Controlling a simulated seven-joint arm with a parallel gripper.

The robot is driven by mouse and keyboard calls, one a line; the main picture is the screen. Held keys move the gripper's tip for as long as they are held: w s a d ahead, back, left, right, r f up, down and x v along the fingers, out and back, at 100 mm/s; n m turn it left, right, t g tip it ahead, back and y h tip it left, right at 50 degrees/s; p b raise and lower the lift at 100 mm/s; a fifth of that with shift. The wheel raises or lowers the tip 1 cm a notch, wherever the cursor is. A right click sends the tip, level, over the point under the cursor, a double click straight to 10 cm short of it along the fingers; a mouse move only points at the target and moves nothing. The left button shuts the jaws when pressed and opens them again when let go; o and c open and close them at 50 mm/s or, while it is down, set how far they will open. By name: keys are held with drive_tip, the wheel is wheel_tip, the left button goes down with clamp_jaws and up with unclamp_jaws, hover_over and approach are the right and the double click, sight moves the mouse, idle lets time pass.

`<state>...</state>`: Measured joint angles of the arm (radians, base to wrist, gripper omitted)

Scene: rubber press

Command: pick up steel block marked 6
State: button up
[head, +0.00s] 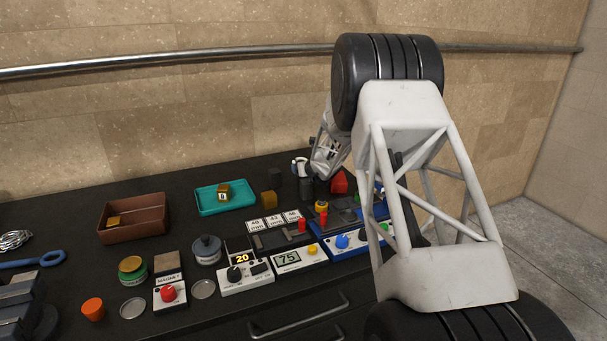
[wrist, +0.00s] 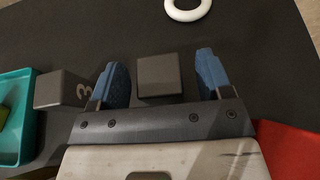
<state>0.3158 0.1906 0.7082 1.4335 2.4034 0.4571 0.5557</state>
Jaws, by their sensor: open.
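In the wrist view, my gripper (wrist: 159,64) is open, with one blue finger on each side of a plain grey steel block (wrist: 158,76). Gaps show between the block and both fingers. No number shows on its visible faces, so I cannot tell whether it is the one marked 6. A second grey block (wrist: 62,90), with a 3 on its side, stands just left of the left finger. In the head view, a dark block (head: 275,177) shows near the end of my arm; the fingers are hard to make out there.
A teal tray (head: 201,207) with a brass piece lies to the left. A brass cube (head: 269,201) stands right of it. A white ring (wrist: 188,8) lies beyond the fingers. Control boxes (head: 300,258) line the front.

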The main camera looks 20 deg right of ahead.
drive_tip(key=shift+w+f, duration=0.15)
drive_tip(key=shift+w, duration=0.25)
idle(0.3)
clamp_jaws()
